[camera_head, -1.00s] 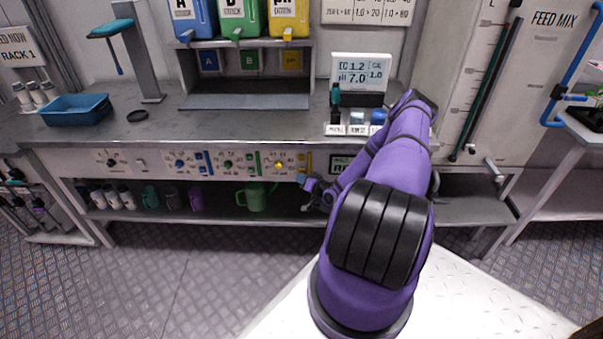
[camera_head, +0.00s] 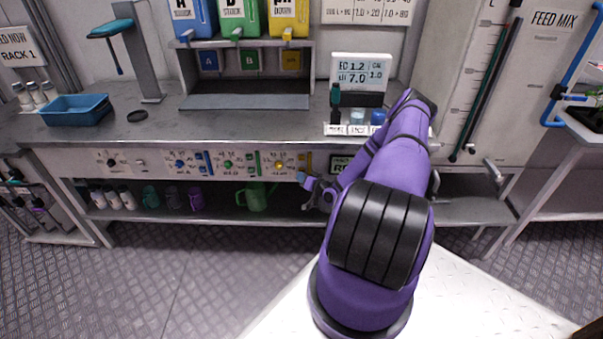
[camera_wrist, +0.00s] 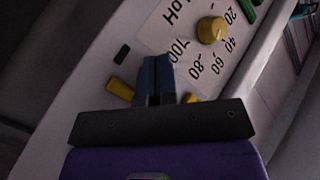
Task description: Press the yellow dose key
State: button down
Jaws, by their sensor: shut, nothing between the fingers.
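The grey control panel (camera_head: 150,163) runs along the front of the bench, with a yellow knob (camera_head: 279,165) toward its right. In the wrist view the yellow knob (camera_wrist: 211,30) sits up and right of my fingertips, with numbers around it. My gripper (camera_wrist: 156,76) is shut and empty, its dark blue fingers pointing at the panel. A yellow bar (camera_wrist: 120,88) lies just left of the fingers; another yellow piece (camera_wrist: 190,98) shows to their right, partly hidden by the gripper. I cannot tell whether the fingertips touch the panel. In the head view my gripper (camera_head: 301,177) is low at the panel's right part.
A green knob (camera_head: 228,165) and blue knob (camera_head: 180,165) lie farther left on the panel. A green watering can (camera_head: 256,197) stands on the shelf below. A meter display (camera_head: 361,70) stands on the bench above, and a blue tray (camera_head: 75,109) sits at its left.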

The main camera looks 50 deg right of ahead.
jog(key=shift+d, duration=0.1)
dwell(0.5)
jog(key=shift+s+a, duration=0.5)
jog(key=shift+a, duration=0.2)
jog(key=shift+s+a, duration=1.65)
jog(key=shift+a, duration=0.25)
